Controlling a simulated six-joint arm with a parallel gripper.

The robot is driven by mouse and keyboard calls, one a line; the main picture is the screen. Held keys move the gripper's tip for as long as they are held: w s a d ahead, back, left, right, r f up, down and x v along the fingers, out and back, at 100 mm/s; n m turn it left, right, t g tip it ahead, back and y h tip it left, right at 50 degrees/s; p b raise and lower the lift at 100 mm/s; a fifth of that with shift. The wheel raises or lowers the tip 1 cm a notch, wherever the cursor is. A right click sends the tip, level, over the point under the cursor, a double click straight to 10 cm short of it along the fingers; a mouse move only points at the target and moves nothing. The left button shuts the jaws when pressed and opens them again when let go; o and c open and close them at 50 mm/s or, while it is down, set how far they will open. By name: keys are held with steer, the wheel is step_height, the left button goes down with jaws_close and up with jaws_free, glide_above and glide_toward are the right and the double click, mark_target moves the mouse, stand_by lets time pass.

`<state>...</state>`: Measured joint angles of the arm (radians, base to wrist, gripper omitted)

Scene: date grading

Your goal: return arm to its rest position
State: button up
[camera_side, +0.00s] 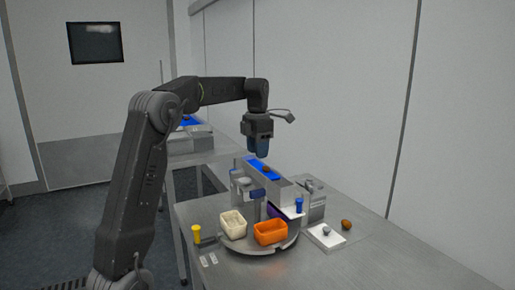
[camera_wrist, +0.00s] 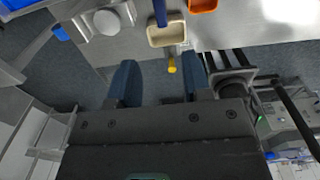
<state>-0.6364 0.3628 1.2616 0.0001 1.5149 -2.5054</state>
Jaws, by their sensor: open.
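My gripper (camera_side: 261,152) hangs above the blue conveyor belt (camera_side: 254,163), fingers pointing down, clear of everything in the side view. In the wrist view my gripper's two blue fingers (camera_wrist: 160,82) stand apart with nothing between them. A brown date (camera_side: 266,169) lies on the belt below the fingers. Another brown date (camera_side: 346,224) lies at the right of the steel table. The cream bin (camera_side: 233,224) and the orange bin (camera_side: 270,233) stand on a round turntable; both also show at the top of the wrist view, cream (camera_wrist: 166,36) and orange (camera_wrist: 203,5).
A yellow-topped post (camera_side: 197,234) stands at the table's left edge. A blue-topped post (camera_side: 299,206) stands by the conveyor. A white plate (camera_side: 322,243) with a small grey piece is at the right. The front right of the table (camera_side: 390,262) is clear.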

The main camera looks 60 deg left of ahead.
steer(key=shift+r, duration=0.15)
stand_by(0.3)
steer(key=s+d+m+t, duration=0.1)
steer(key=s+d+m, duration=0.2)
steer(key=d+m, duration=0.3)
steer(key=s+d+r+m+t, duration=0.1)
steer(key=s+d+m, duration=0.1)
steer(key=d+m, duration=0.4)
steer(key=s+d+m+t, duration=0.1)
steer(key=s+d+m, duration=0.2)
steer(key=d+m, duration=0.35)
steer(key=s+d+f+m+t, duration=0.1)
steer(key=s+d+f+m, duration=0.2)
steer(key=s+d+m, duration=0.2)
steer(key=s+d+f+m+t, duration=0.1)
steer(key=s+d+f+m, duration=0.3)
steer(key=m, duration=0.8)
steer(key=s+d, duration=0.1)
steer(key=s, duration=0.1)
steer(key=shift+s+t, duration=0.3)
steer(key=shift+s, duration=0.05)
steer(key=shift+w+a+r+m, duration=0.1)
steer(key=shift+r+m, duration=0.05)
steer(key=shift+m, duration=0.1)
